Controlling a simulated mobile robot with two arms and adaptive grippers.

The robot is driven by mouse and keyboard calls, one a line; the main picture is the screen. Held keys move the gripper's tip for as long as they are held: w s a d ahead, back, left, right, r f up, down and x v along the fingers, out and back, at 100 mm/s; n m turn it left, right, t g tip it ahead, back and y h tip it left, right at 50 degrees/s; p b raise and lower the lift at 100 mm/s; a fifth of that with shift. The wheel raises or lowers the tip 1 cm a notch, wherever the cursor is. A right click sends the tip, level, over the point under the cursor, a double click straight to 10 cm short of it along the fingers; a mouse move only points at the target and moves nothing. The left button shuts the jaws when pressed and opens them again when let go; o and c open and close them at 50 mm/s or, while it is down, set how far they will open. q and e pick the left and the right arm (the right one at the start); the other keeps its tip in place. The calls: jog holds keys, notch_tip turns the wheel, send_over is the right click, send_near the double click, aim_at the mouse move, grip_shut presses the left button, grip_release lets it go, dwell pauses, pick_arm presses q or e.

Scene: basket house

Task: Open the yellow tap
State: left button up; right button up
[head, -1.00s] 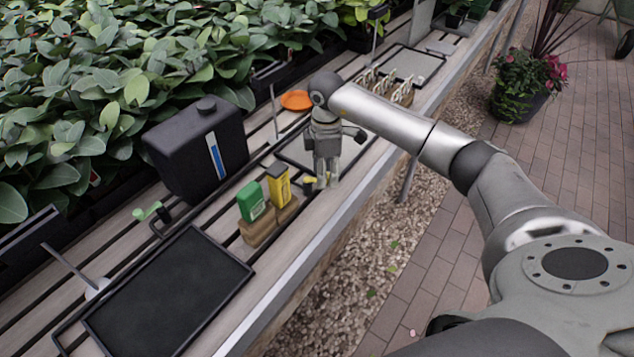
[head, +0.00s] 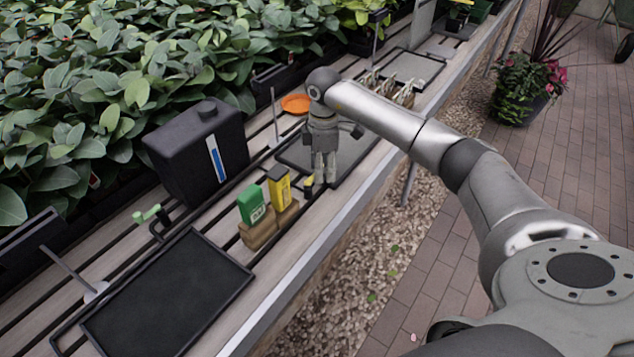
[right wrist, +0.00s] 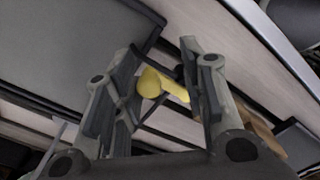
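The yellow tap (right wrist: 160,84) is small, with a rounded knob and a short lever on a black pipe. In the right wrist view it lies between the two fingers of my right gripper (right wrist: 160,52), which is open with gaps showing beside the tap. In the head view my right gripper (head: 325,178) points down at the bench by the near left corner of a dark tray (head: 352,160). Only a small yellow bit of the tap (head: 308,184) shows at its left; the rest is hidden. My left gripper is out of view.
A green box (head: 251,203) and a yellow box (head: 279,187) stand on wooden blocks just left of the gripper. A black tank (head: 180,160), a green tap (head: 147,214) and a black tray (head: 165,295) are farther left. An orange dish (head: 295,103) lies behind.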

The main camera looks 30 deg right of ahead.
notch_tip(320, 180, up, 7)
jog(key=p, duration=0.6)
jog(key=shift+o, duration=0.2)
